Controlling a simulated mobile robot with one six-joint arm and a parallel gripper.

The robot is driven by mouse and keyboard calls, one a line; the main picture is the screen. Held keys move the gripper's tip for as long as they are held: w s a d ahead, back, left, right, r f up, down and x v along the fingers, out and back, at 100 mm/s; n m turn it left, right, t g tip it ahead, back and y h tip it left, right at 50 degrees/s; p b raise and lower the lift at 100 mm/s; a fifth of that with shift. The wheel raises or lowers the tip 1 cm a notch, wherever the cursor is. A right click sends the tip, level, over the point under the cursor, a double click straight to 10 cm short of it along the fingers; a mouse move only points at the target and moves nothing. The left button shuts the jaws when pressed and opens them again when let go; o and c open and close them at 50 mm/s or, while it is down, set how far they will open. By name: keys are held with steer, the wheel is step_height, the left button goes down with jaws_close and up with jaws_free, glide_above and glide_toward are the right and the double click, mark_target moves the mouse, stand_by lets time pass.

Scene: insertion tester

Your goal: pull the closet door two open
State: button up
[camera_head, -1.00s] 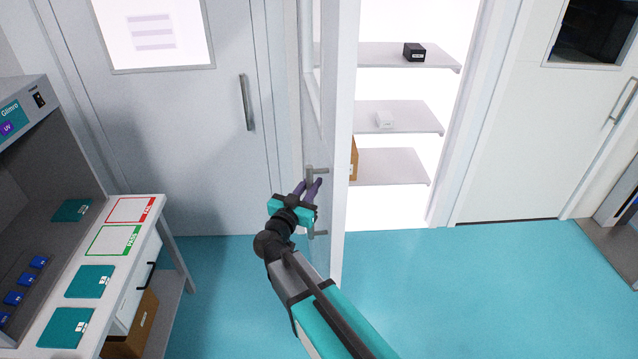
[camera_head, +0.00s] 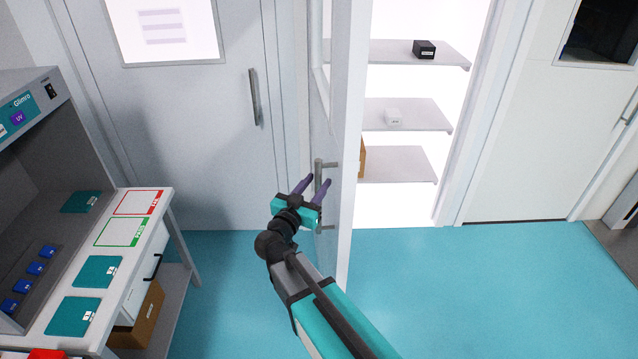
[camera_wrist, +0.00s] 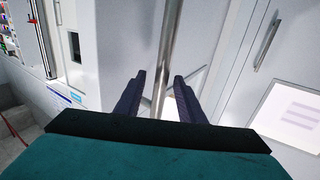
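The closet door (camera_head: 346,140) stands swung open, nearly edge-on to me, with the lit closet showing to its right. Its vertical bar handle (camera_head: 319,178) is on the left face, and the bar also shows in the wrist view (camera_wrist: 174,45). My gripper (camera_head: 316,183) is at this handle with its two purple fingers spread apart. In the wrist view the fingers (camera_wrist: 158,80) lie on either side of the bar, with gaps beside it. The gripper is open and not clamped on the bar. The lower part of the handle is partly hidden behind my gripper.
A closed door with its own bar handle (camera_head: 255,97) is at the left. Another closed door (camera_head: 525,130) is at the right. Closet shelves (camera_head: 415,52) hold small boxes. Blue floor is free at the right.

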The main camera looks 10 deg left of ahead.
steer(key=s+a+b, duration=0.2)
steer(key=s+b, duration=0.1)
steer(key=s, duration=0.8)
steer(key=shift+s+b, duration=0.15)
steer(key=shift+b, duration=0.2)
steer(key=shift+a+f, duration=0.1)
